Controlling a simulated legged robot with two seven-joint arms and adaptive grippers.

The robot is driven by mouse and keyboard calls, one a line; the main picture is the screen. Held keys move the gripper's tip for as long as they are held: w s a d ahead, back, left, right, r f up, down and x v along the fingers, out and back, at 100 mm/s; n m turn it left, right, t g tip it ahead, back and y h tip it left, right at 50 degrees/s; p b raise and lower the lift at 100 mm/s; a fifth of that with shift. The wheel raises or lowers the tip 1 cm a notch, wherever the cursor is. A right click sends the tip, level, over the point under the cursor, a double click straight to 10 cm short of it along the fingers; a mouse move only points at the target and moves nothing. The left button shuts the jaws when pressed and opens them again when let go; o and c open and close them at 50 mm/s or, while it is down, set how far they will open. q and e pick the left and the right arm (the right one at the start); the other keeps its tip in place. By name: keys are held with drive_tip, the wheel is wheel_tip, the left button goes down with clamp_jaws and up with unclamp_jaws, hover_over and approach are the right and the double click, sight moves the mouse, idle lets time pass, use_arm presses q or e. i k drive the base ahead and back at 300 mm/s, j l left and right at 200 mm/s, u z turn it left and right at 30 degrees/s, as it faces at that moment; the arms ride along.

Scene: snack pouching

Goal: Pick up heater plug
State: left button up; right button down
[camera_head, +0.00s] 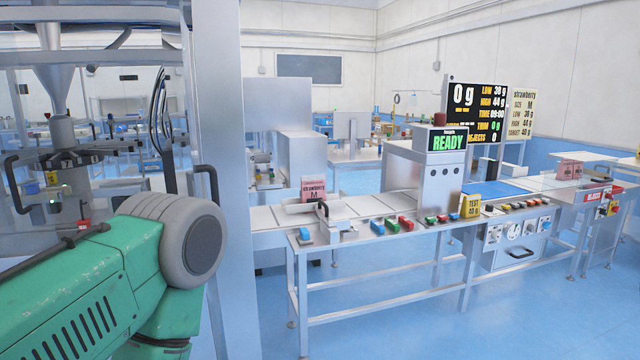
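I cannot make out a heater plug in this view. Dark cables (158,110) hang beside the steel machine (60,125) at the left, but no plug on them can be told. A green and grey link of my own left arm fills the lower left and hides the lower part of that machine. Neither of my grippers shows, so what they hold cannot be seen.
A steel column (222,130) stands right of the arm. A conveyor table (350,210) carries a pink strawberry pouch (313,188), colored buttons, a yellow test block (470,206) and a checkweigher (425,170) reading READY. Blue floor (400,325) is clear in front.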

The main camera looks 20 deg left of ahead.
sight(83, 225)
drive_tip(key=i+l, duration=0.2)
drive_tip(key=i, duration=0.15)
drive_tip(key=i+l, duration=0.2)
drive_tip(key=i, duration=0.2)
drive_tip(key=i+l, duration=0.2)
drive_tip(key=i, duration=0.15)
drive_tip(key=u, duration=0.4)
drive_tip(key=i+l+u, duration=0.1)
drive_tip(key=u, duration=0.75)
drive_tip(key=i+l+u, duration=0.1)
drive_tip(key=u, duration=0.3)
drive_tip(key=l+u, duration=0.1)
drive_tip(key=u, duration=0.35)
drive_tip(key=i+j+z, duration=0.25)
